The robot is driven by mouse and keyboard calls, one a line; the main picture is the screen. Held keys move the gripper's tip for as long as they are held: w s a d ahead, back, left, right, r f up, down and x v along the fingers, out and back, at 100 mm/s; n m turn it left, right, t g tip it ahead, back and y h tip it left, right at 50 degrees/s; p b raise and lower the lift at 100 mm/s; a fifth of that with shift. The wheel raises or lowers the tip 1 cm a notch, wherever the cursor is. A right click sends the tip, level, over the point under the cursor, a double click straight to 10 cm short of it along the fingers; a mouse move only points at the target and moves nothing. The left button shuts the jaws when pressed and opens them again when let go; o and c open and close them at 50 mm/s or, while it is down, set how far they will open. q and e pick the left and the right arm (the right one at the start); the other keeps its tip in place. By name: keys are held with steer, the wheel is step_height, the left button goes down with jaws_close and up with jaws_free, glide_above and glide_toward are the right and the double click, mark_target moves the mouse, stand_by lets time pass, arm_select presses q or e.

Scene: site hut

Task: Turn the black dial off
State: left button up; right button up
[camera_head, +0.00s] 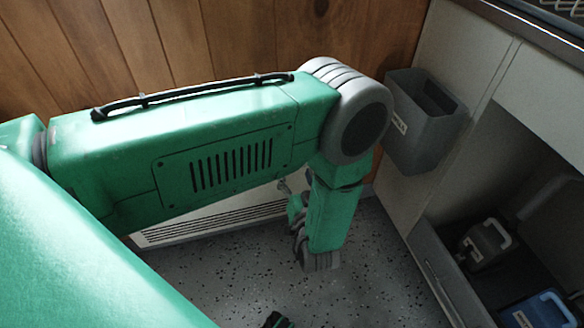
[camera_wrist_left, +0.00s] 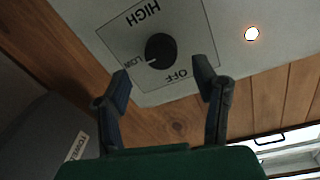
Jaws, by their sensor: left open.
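The black dial (camera_wrist_left: 160,50) is round and sits on a white plate (camera_wrist_left: 128,40) marked HIGH, LOW and OFF, seen turned over in the left wrist view. The dial's pale mark points at LOW. My left gripper (camera_wrist_left: 163,82) is open and empty. Its two fingertips stand apart on either side below the dial, and I see no contact. In the head view my left arm covers much of a white vented unit (camera_head: 215,220) at the wall; the dial cannot be made out there.
A grey bin (camera_head: 425,125) hangs on the white cabinet (camera_head: 455,40) at right; a labelled grey bin (camera_wrist_left: 45,135) shows in the wrist view. An open space below the cabinet holds a dark container (camera_head: 485,243) and a blue one (camera_head: 540,312).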

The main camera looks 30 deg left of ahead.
arm_select(q)
steer(key=shift+b+x, duration=0.5)
steer(key=shift+x, duration=1.7)
steer(key=shift+s, duration=0.1)
steer(key=c, duration=1.1)
steer(key=shift+c, duration=0.2)
